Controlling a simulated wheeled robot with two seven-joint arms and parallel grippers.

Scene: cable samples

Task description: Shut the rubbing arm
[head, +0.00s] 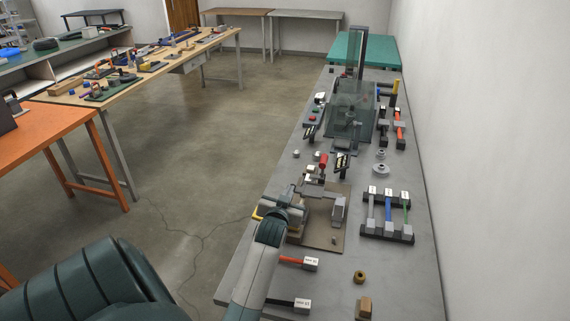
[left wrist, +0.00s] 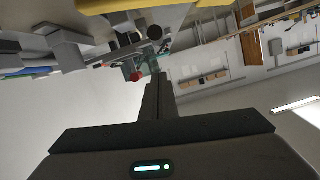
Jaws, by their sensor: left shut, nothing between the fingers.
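The rubbing machine stands on a brown base plate (head: 328,240) on the grey bench. Its grey arm (head: 312,190) crosses above the plate, and a red handle (head: 323,160) stands up beyond it. A grey block (head: 339,207) stands on the plate's right side. My left gripper (head: 291,205) is at the plate's left side, partly covering the machine. In the left wrist view its fingers (left wrist: 156,86) are shut with nothing between them, and a red round end (left wrist: 137,76) shows past them, apart. I cannot tell in the head view whether the gripper touches the machine. My right gripper is out of view.
A rack with several cable samples (head: 386,233) stands right of the plate. A clear-shielded machine (head: 352,105) stands behind. The wall bounds the bench on the right; open floor lies left.

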